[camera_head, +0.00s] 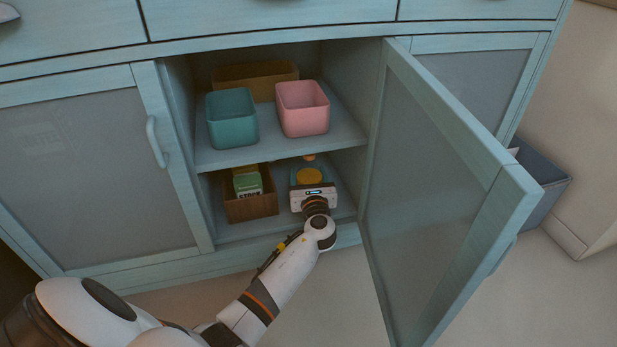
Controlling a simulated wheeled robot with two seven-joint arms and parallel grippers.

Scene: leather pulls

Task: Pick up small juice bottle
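My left gripper (312,188) reaches into the lower compartment of the open cabinet, right of centre in the head view. A yellow-orange round top (309,176) shows directly beyond the gripper's body, between its sides; it may be the small juice bottle, but its lower part is hidden. The gripper's fingers are mostly hidden, so I cannot tell whether they are closed on it. A small orange item (309,157) shows just behind, partly covered by the upper shelf. My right gripper is out of view.
A brown box (262,207) holding green and yellow cartons (247,183) stands left of the gripper. The upper shelf (250,154) is close above, with teal (231,120) and pink (303,109) bins. The open cabinet door (440,190) stands to the right.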

